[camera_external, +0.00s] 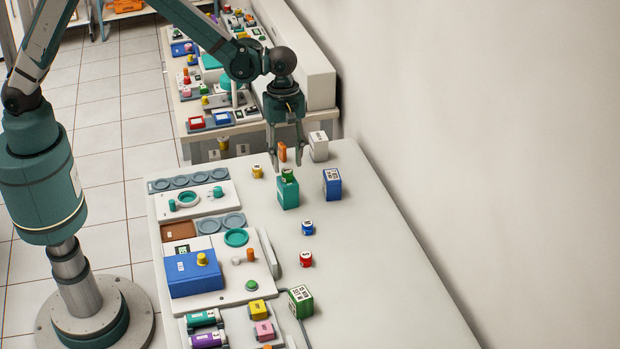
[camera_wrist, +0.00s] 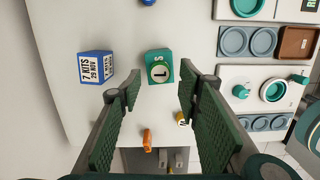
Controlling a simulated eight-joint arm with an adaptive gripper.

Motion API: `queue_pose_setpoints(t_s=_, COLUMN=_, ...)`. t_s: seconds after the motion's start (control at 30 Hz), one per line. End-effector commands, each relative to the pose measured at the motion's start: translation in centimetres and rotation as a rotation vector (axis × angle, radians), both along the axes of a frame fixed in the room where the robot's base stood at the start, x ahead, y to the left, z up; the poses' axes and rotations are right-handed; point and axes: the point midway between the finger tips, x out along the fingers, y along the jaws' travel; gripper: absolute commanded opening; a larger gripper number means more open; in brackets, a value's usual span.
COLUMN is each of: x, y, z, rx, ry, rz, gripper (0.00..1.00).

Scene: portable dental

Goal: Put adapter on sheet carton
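A teal carton (camera_external: 288,196) stands upright on the white table, and a small green cylinder (camera_external: 288,175) sits on its top. In the wrist view the carton (camera_wrist: 153,54) lies ahead of the fingers, with the cylinder's round face marked 1 (camera_wrist: 160,73) on it. I take these as the sheet carton and the adapter, though no readable label confirms the names. My gripper (camera_external: 287,162) is above and just behind the carton. Its fingers (camera_wrist: 157,92) are apart with nothing held between them, and they do not appear to touch the cylinder.
A blue box (camera_external: 332,185) stands right of the carton, and a white box (camera_external: 318,146) behind. An orange piece (camera_wrist: 147,140) and a yellow cylinder (camera_external: 257,171) are nearby. Blue (camera_external: 307,228) and red (camera_external: 306,259) cylinders stand in front. The table's right side is clear.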

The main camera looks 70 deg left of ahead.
Motion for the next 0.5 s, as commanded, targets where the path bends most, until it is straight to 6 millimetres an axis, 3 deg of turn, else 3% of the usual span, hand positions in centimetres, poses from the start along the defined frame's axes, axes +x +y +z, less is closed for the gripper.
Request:
queue_pose_setpoints(t_s=0.2, x=0.0, y=0.5, z=3.6, rx=0.000, ry=0.000, rz=0.001, gripper=0.34)
queue_pose_setpoints(t_s=0.5, x=0.1, y=0.9, z=7.1, rx=0.000, ry=0.000, rz=0.001, gripper=0.34)
